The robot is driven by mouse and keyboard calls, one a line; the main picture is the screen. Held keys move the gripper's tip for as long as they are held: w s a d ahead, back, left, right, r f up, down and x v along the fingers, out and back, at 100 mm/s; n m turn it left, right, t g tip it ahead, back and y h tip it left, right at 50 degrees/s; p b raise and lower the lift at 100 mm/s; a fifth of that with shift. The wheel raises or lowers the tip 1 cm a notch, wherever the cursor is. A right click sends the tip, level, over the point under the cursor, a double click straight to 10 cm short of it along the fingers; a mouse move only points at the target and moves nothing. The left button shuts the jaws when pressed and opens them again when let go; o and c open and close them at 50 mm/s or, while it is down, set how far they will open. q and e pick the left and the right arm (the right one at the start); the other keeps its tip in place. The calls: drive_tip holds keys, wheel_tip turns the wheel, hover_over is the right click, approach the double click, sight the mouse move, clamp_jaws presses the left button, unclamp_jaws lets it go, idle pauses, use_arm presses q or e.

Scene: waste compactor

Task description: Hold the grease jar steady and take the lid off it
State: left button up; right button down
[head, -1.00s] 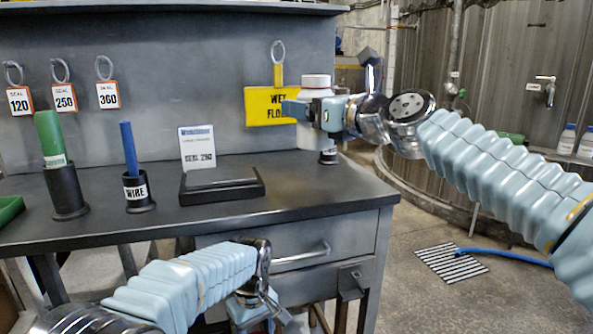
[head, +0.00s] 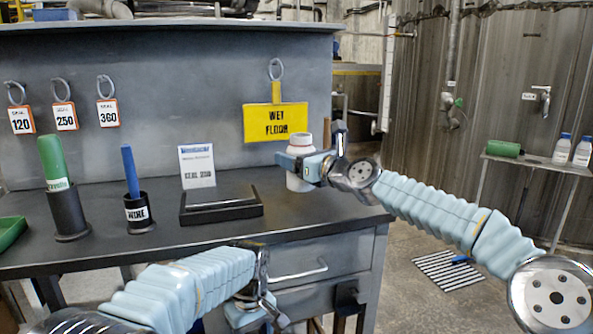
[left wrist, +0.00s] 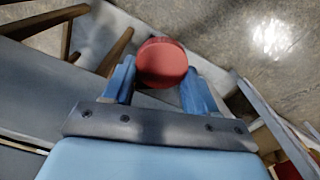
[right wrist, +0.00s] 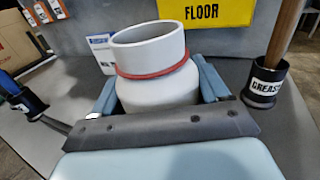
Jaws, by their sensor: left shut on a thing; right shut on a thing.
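The grease jar (head: 299,184) is white and held upright in my right gripper (head: 298,165), above the right end of the workbench. In the right wrist view the jar (right wrist: 155,94) sits between the two fingers, with a red ring around its neck and a wide, round, open-looking mouth above. My left gripper (head: 262,312) is low in front of the bench drawers, apart from the jar. In the left wrist view it is shut on a red round lid (left wrist: 162,63). In the head view this lid is hidden.
The bench top (head: 300,213) holds a green stick in a black holder (head: 68,211), a WIRE cup (head: 138,209) and a black stand (head: 222,207) with a card. A GREASE cup (right wrist: 265,84) stands near the jar. A yellow sign (head: 275,122) hangs behind. The front bench top is clear.

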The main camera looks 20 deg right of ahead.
use_arm(q)
drive_tip(key=shift+r, duration=0.1)
use_arm(e)
drive_tip(key=shift+w+f, duration=0.4)
use_arm(q)
drive_tip(key=shift+f+b, duration=0.3)
drive_tip(key=shift+f, duration=0.05)
use_arm(e)
wheel_tip(320, 180, down, 3)
drive_tip(key=shift+s, duration=0.1)
unclamp_jaws()
drive_tip(key=b+v, duration=0.5)
drive_tip(key=v, duration=0.5)
drive_tip(key=shift+d+f, duration=0.15)
drive_tip(key=shift+d, duration=0.05)
use_arm(q)
drive_tip(key=shift+f, duration=2.7)
use_arm(e)
drive_tip(key=shift+v, duration=0.9)
